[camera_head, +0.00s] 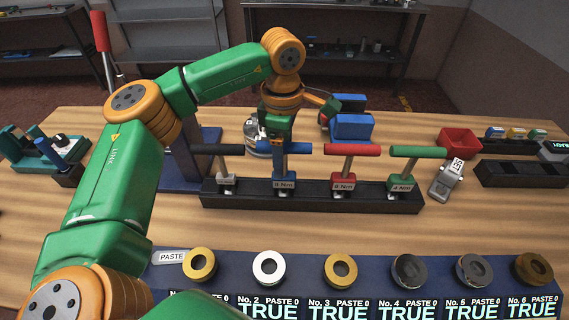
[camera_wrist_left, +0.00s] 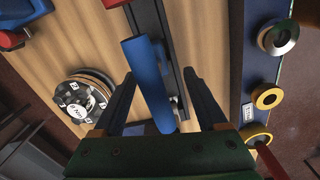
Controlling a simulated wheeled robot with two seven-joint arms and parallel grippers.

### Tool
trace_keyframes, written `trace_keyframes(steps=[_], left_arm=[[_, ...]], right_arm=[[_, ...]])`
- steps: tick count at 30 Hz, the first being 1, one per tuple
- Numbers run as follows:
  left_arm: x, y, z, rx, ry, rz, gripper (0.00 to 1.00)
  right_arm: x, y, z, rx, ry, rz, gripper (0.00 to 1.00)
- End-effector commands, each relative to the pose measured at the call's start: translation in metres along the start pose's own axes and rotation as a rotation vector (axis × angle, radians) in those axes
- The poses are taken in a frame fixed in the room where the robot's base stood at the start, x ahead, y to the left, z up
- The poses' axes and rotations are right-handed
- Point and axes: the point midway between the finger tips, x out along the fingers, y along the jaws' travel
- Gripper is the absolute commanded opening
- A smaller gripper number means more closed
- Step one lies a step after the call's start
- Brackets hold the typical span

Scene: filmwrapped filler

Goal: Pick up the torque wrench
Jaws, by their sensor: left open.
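Several T-handled torque wrenches stand in a black rack (camera_head: 310,197). Their handles are black (camera_head: 217,150), blue (camera_head: 290,148), red (camera_head: 352,150) and green (camera_head: 417,152). The blue and red ones carry small Nm labels that are hard to read; the green one's seems to read 4 Nm. My left gripper (camera_head: 277,142) is right at the blue-handled wrench, seen from behind the handle. In the left wrist view, the blue handle (camera_wrist_left: 150,85) lies between the two spread fingers of my left gripper (camera_wrist_left: 159,78), with space on both sides. My right gripper is not in view.
A blue panel with metal rings (camera_head: 268,268) and TRUE signs runs along the front. A round labelled dial (camera_wrist_left: 82,100) stands behind the rack. A blue bin (camera_head: 352,127), a red bin (camera_head: 460,142) and a grey device (camera_head: 446,181) stand to the right.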

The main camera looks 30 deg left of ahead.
Motion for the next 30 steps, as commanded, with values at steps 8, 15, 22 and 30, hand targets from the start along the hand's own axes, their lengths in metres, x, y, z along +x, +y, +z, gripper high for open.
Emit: trace_keyframes(steps=[8,15,22,30], left_arm=[[0.017,0.001,0.000,-0.002,-0.002,0.001,0.75],[0.017,0.001,0.000,-0.002,-0.001,0.001,0.26],[0.017,0.001,0.000,-0.001,-0.001,0.001,0.00],[0.011,0.002,0.001,-0.002,-0.002,0.004,0.00]], right_arm=[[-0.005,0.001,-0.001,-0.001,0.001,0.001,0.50],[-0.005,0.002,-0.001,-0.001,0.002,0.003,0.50],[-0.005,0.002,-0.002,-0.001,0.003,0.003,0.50],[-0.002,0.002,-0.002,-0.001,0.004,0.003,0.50]])
